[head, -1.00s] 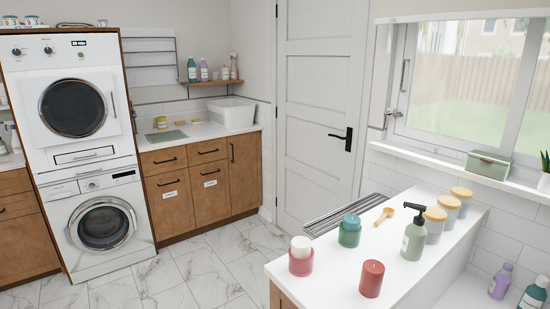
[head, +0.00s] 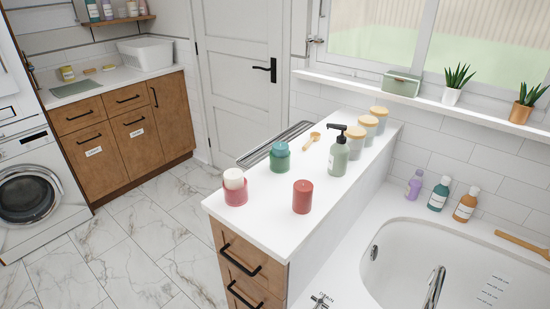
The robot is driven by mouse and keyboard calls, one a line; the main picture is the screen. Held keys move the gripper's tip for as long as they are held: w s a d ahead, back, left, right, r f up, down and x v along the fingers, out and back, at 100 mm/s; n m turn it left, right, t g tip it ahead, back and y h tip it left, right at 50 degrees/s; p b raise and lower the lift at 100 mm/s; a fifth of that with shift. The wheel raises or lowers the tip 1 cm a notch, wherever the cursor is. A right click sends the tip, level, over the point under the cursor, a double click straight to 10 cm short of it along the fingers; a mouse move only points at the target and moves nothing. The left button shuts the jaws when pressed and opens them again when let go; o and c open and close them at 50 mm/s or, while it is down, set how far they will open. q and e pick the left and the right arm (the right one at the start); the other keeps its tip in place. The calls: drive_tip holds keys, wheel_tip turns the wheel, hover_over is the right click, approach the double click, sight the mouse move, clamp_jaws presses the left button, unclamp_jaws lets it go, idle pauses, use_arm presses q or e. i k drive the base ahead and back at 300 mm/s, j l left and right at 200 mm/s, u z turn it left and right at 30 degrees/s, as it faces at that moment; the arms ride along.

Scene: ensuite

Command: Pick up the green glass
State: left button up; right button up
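A green glass (head: 280,158) stands upright on the white counter top (head: 262,212), toward its back left edge. Something teal sits inside it and shows above its rim. A pink glass (head: 235,189) with a white candle in it stands nearer, at the left corner. A red candle (head: 302,196) stands to the right of the pink glass. Neither of my grippers shows in the head view.
A pump bottle (head: 339,152), a wooden scoop (head: 311,141) and several lidded jars (head: 355,139) stand behind and right of the green glass. A bathtub (head: 458,260) lies right of the counter. The tiled floor (head: 140,245) on the left is clear.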

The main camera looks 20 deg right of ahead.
sight(277, 166)
drive_tip(key=z, duration=0.2)
drive_tip(key=i+j+z, duration=0.2)
drive_tip(key=j+z, duration=0.25)
drive_tip(key=i+j+z, duration=0.2)
drive_tip(key=z, duration=0.2)
drive_tip(key=j, duration=0.1)
